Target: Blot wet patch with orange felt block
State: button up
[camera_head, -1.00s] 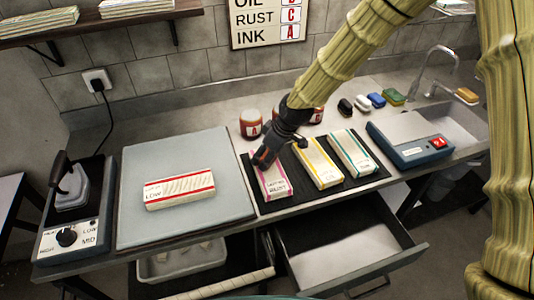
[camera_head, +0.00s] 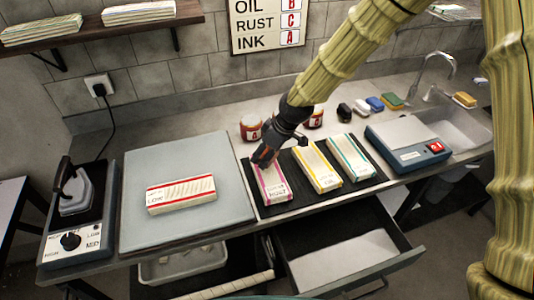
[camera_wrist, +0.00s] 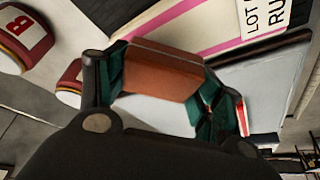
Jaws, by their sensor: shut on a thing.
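My gripper (camera_head: 266,155) is shut on an orange felt block (camera_wrist: 160,75), held between its two teal-padded fingers in the wrist view. In the head view the gripper is over the far end of a pink-striped folded cloth (camera_head: 273,190), whose label reads "RUST" in part. The wrist view also shows this cloth (camera_wrist: 205,30) just beyond the block. I cannot tell whether block and cloth touch. No wet patch can be made out; the gripper hides the cloth's far end.
Yellow-striped (camera_head: 318,168) and green-striped (camera_head: 350,158) cloths lie right on the dark mat (camera_head: 291,208). A red-striped cloth (camera_head: 181,194) lies on the grey board (camera_head: 190,230). Labelled jars (camera_head: 250,128) stand behind. An iron (camera_head: 73,192) is far left; an open drawer (camera_head: 345,262) juts out below.

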jog(key=shift+r+p, duration=1.25)
jog(key=shift+r, duration=0.8)
